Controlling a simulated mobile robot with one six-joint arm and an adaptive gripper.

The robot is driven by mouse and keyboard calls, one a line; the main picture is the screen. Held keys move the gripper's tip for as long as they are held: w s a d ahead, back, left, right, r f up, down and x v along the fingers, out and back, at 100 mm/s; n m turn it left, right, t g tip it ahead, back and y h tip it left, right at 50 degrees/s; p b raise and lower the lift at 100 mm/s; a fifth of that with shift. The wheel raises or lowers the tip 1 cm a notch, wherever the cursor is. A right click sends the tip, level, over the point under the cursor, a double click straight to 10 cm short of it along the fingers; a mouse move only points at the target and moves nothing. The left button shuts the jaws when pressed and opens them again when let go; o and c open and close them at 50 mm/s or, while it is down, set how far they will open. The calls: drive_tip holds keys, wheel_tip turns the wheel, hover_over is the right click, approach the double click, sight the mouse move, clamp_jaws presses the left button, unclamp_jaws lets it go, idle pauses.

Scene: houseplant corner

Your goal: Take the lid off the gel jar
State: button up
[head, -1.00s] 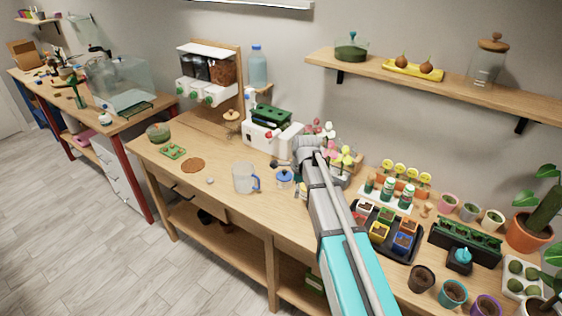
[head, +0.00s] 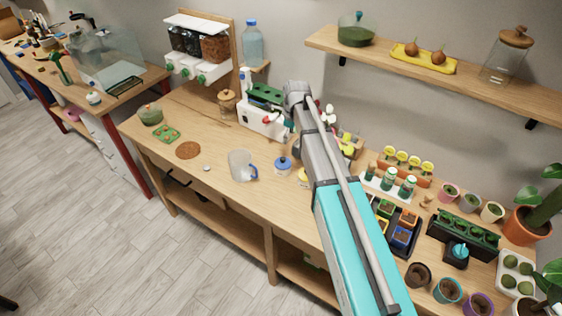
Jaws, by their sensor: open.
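In the head view the small jar with a blue knobbed lid (head: 283,164), which I take to be the gel jar, stands upright on the wooden bench. Its lid is on. It stands just right of a clear mug with a blue handle (head: 241,166). My arm rises from the lower right and passes close to the right of the jar in the picture. The arm's far end is above and beyond the jar. My gripper cannot be made out; the arm seems to hide it.
A white machine (head: 262,124) stands behind the jar. A wooden-lidded jar (head: 227,103) is farther left. Trays, bottles and pots crowd the bench right of my arm. The wall shelf (head: 470,82) overhangs the right side.

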drive_tip(key=shift+f, duration=0.15)
drive_tip(key=b, duration=0.8)
hover_over(283, 158)
drive_tip(key=f, duration=0.5)
drive_tip(key=d+f, duration=0.1)
drive_tip(key=f, duration=0.1)
drive_tip(key=shift+s+f, duration=0.3)
drive_tip(key=shift+f, duration=0.05)
drive_tip(key=shift+a+f+b, duration=0.1)
drive_tip(key=shift+f+b, duration=0.2)
drive_tip(key=shift+w, duration=0.1)
drive_tip(key=shift+w+a+f+b, duration=0.1)
drive_tip(key=shift+a+f+b, duration=0.05)
drive_tip(key=shift+f+b, duration=0.7)
drive_tip(key=shift+w+a+f+b, duration=0.1)
drive_tip(key=shift+a+f+b, duration=0.05)
drive_tip(key=shift+f+b, duration=0.7)
drive_tip(key=shift+w+a+f+b, duration=0.1)
drive_tip(key=shift+a+f+b, duration=0.05)
drive_tip(key=shift+f+b, duration=0.7)
drive_tip(key=c, duration=1)
